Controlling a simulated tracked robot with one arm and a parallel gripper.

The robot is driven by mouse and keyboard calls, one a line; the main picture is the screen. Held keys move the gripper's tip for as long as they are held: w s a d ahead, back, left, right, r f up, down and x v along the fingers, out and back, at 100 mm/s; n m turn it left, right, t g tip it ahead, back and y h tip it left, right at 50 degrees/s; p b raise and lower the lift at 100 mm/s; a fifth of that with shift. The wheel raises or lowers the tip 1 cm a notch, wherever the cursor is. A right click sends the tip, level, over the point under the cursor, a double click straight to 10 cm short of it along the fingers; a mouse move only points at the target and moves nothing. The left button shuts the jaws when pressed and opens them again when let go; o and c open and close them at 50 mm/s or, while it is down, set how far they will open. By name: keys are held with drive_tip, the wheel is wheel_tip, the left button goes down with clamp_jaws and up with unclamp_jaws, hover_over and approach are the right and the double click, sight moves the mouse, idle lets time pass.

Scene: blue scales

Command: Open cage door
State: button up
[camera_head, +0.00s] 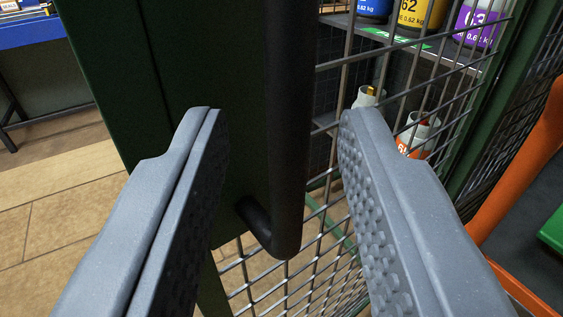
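The cage door has a dark green frame (205,60) and a wire mesh panel (320,235). A black vertical bar handle (289,130) is fixed to the frame, and its lower end curves back into the frame. My gripper (275,125) is open, with one grey finger on each side of the handle in the picture. The fingers look apart from the handle, with more room on the right side. I cannot tell how deep the handle sits between them. The door's latch side and the handle's upper end are out of view.
Behind the mesh, a shelf (400,42) bears blue, yellow (420,12) and purple (480,20) canisters marked in kg. Gas bottles (418,135) stand below. An orange bar (520,150) runs at the right. A blue table (30,32) stands at the far left; wooden floor (60,205) there is clear.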

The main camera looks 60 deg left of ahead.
drive_tip(key=v, duration=1)
drive_tip(key=shift+f, duration=0.1)
